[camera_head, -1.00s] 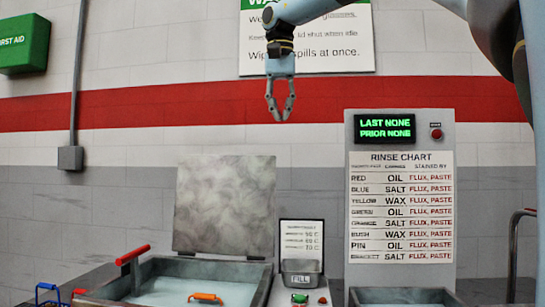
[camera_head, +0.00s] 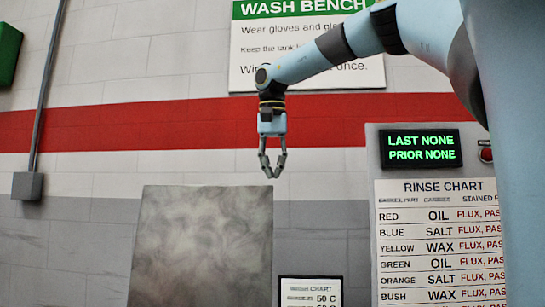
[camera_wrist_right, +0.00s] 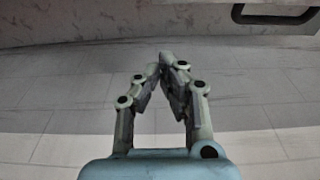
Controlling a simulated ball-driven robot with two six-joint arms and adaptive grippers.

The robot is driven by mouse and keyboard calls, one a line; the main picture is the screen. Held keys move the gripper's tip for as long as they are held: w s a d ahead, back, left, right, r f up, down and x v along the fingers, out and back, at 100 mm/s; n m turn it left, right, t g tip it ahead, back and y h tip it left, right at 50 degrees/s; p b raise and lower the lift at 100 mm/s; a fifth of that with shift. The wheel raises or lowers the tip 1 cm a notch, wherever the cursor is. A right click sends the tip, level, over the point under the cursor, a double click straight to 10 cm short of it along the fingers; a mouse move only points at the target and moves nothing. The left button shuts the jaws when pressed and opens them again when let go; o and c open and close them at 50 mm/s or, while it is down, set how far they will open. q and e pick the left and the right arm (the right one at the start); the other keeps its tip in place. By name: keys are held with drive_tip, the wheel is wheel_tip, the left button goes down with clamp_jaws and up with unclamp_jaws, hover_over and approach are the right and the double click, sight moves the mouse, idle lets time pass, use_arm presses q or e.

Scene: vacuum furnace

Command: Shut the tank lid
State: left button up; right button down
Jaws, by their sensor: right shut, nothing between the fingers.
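The tank lid (camera_head: 203,245) is a mottled grey panel standing upright, open, at the lower left of the head view. Its lower edge and the tank are below the picture. My right gripper (camera_head: 271,172) hangs fingers down just above the lid's top right corner in the picture, shut and empty. How far it is from the lid in depth I cannot tell. In the right wrist view the same gripper (camera_wrist_right: 165,62) has its fingertips together with nothing between them. My left gripper is not in view.
A small wash chart (camera_head: 311,292) stands right of the lid. A tall panel with a rinse chart (camera_head: 436,240) and a green-lit display (camera_head: 421,148) stands further right. A wash bench sign (camera_head: 300,50) hangs on the wall behind my right arm. A dark handle-like bar (camera_wrist_right: 275,17) shows in the wrist view.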

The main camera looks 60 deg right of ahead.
drive_tip(key=a+f, duration=0.1)
drive_tip(key=s+a+f, duration=0.1)
drive_tip(key=f, duration=0.1)
drive_tip(key=shift+s+a+f, duration=0.25)
drive_tip(key=shift+a+f, duration=0.05)
drive_tip(key=shift+a, duration=0.1)
